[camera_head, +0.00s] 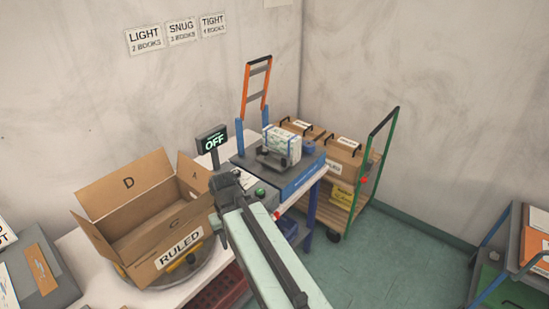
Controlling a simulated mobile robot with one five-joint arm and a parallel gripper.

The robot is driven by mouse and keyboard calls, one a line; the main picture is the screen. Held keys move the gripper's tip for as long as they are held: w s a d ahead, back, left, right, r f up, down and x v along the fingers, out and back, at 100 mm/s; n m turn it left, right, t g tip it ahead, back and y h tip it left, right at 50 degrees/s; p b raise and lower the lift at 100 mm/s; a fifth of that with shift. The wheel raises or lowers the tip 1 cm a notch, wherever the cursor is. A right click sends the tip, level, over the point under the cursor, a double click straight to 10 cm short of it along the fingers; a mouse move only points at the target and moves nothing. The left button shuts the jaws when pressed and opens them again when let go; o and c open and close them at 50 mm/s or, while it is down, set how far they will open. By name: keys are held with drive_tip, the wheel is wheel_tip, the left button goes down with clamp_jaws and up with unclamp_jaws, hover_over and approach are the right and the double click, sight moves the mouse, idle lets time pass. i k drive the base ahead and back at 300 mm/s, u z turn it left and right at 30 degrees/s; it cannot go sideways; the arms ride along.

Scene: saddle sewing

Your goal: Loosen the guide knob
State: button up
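A blue and grey bench machine (300,178) stands on the white table, with a stack of pale, green-printed booklets (284,143) on top. A small dark round part (284,161) shows at the front of the stack; it may be the guide knob, but it is too small to be sure. My gripper (222,183) is at the far end of my pale green arm, to the left of the machine and apart from the dark part. Its fingers are dark and blend together, so their opening is unclear. My gripper and arm hide part of the machine's near left side.
A display reading OFF (211,141) stands behind my gripper. An open cardboard box marked RULED (128,215) is on the left. A green button (260,192) is close to my gripper. A loaded trolley (357,190) stands behind the machine. Floor at right centre is clear.

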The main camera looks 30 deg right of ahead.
sight(265, 152)
drive_tip(key=u, duration=1.05)
drive_tip(key=k, duration=1.25)
drive_tip(key=z, duration=0.45)
drive_tip(key=i, duration=1.95)
drive_tip(key=u, duration=0.05)
